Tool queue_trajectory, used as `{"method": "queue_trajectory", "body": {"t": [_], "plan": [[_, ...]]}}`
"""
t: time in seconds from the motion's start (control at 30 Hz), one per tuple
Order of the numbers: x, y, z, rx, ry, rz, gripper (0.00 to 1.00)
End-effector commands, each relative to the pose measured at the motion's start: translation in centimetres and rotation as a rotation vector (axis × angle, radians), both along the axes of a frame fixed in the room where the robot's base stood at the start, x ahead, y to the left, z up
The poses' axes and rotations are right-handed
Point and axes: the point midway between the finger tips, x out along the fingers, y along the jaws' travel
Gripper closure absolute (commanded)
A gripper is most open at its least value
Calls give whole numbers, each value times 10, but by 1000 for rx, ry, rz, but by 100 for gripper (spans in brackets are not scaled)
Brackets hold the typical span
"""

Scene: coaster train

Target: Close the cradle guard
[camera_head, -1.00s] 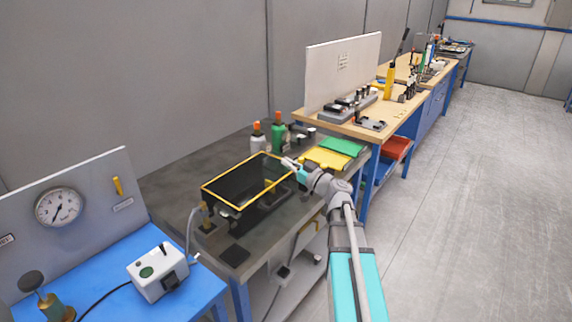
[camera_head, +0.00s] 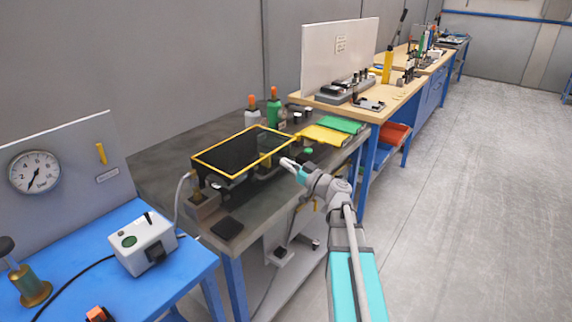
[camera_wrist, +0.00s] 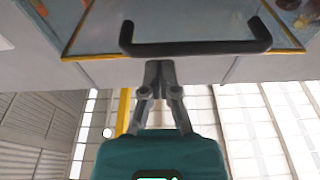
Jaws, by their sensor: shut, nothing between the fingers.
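The cradle guard (camera_head: 243,151) is a dark see-through panel with yellow edging, over the dark bench in the head view. It looks roughly level, with fittings visible beneath its near edge. I cannot tell whether it is fully seated. In the wrist view the guard's yellow edge (camera_wrist: 88,58) and black bar handle (camera_wrist: 195,48) fill the upper part. My gripper (camera_head: 287,163) is by the guard's right near corner. Its fingers (camera_wrist: 160,66) are together and empty, just below the handle in the wrist picture. Whether they touch it is unclear.
A white bottle (camera_head: 252,117) and a green bottle (camera_head: 274,112) stand behind the guard. Yellow (camera_head: 325,135) and green (camera_head: 341,125) trays lie to its right. The floor at right (camera_head: 470,200) is clear.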

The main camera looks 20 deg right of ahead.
Motion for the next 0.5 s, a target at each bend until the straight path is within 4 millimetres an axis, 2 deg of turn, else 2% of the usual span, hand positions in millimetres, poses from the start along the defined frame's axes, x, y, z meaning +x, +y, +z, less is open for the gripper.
{"method": "queue_trajectory", "body": {"t": [0.03, 0.2, 0.5], "plan": [[1, 0, -9, 0, 0, 0, 100], [2, 2, -20, -3, 2, 1, 100], [2, 3, -26, -3, 4, -1, 100]]}}
